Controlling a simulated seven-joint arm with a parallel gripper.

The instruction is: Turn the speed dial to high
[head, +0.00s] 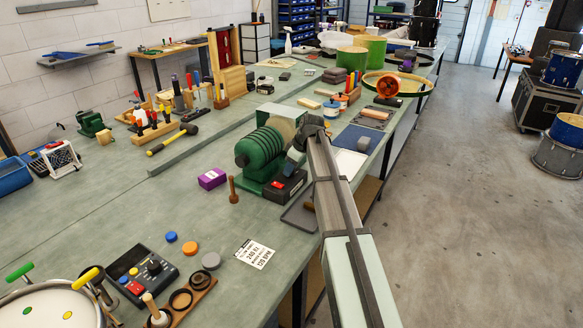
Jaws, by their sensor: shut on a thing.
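A green ribbed motor machine (262,150) stands near the front edge of the bench. A small black control box (285,186) with a red switch sits at its foot. My gripper (293,160) reaches in from the right, down at the box beside the motor. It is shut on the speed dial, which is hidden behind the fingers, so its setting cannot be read. Another black control box (142,275), with red and yellow buttons and a dark knob, lies at the lower left, away from my gripper.
A purple box (212,179) and a wooden peg (233,190) stand left of the motor. A printed card (254,254) and coloured discs lie in front. A drum (50,308) is at the lower left.

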